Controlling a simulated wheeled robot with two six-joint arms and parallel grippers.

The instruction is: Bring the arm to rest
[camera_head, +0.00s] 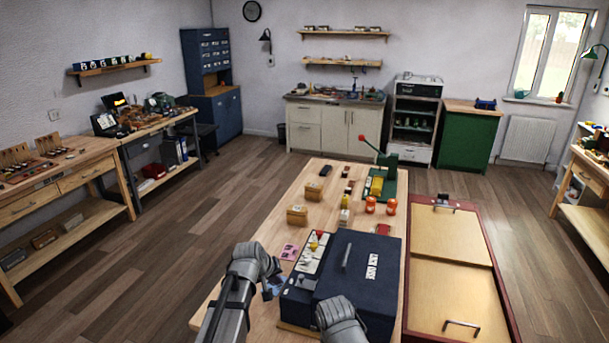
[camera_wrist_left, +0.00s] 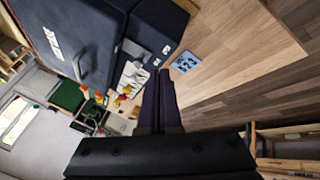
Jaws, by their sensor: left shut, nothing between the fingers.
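My left arm comes in from the bottom of the head view, and its grey wrist end is over the table's left side, beside the dark blue machine (camera_head: 357,272). In the left wrist view my left gripper (camera_wrist_left: 163,75) shows its two dark fingers together, with nothing between them. It points toward the table, and no contact with anything shows. The blue machine is also at upper left in the left wrist view (camera_wrist_left: 75,35). Part of my right arm shows at the bottom of the head view, in front of the machine; its gripper fingers cannot be seen.
The wooden table (camera_head: 262,235) also bears small wooden boxes (camera_head: 297,215), orange jars (camera_head: 391,206) and a green press (camera_head: 378,183). A blue card (camera_wrist_left: 187,62) lies near the gripper. A red-framed wooden case (camera_head: 455,265) is right of the table. Floor left is clear.

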